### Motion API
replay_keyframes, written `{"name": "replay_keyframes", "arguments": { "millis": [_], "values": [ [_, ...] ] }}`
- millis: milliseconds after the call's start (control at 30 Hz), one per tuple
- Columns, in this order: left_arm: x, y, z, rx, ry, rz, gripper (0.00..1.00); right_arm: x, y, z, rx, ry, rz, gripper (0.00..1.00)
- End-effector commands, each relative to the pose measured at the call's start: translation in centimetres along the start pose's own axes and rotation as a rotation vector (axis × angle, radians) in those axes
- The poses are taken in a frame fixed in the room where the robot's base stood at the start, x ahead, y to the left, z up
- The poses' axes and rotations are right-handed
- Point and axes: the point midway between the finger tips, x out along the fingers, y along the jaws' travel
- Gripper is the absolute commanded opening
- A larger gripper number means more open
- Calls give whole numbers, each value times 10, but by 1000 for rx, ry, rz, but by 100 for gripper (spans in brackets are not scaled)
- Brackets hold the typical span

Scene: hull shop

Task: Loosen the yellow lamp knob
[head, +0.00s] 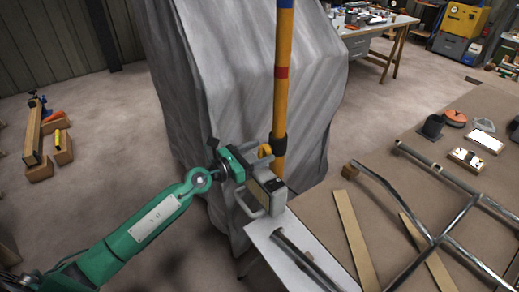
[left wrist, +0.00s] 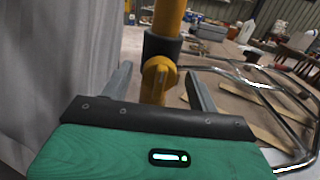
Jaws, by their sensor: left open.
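The yellow lamp knob (head: 264,150) sits beside the dark collar (head: 278,145) on an upright yellow pole (head: 284,85). A boxy lamp head (head: 268,186) with a pale handle is just below the knob. My left gripper (head: 255,160) comes in from the left, close to the knob. In the left wrist view the knob (left wrist: 158,78) shows between the two grey fingers of the left gripper (left wrist: 159,85), which are open, with gaps on both sides. My right gripper is not in view.
A grey draped sheet (head: 225,90) hangs behind the pole. At right, a brown table (head: 385,195) holds a metal tube frame (head: 437,240), wooden strips (head: 355,240) and small items. A white-topped surface (head: 290,262) is below the lamp. Open floor lies at left.

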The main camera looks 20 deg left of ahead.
Motion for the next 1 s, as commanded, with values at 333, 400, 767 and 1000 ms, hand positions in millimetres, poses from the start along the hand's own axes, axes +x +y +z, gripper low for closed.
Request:
{"name": "replay_keyframes", "arguments": {
  "millis": [333, 400, 767, 1000],
  "values": [
    [6, 0, 0, 0, 0, 0, 60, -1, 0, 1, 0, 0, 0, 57],
    [6, 0, 0, 0, 0, 0, 52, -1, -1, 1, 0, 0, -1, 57],
    [6, 0, 0, -6, 0, 0, 17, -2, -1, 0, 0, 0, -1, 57],
    [6, 0, 2, -79, 1, 1, 17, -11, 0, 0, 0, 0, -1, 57]
  ]
}}
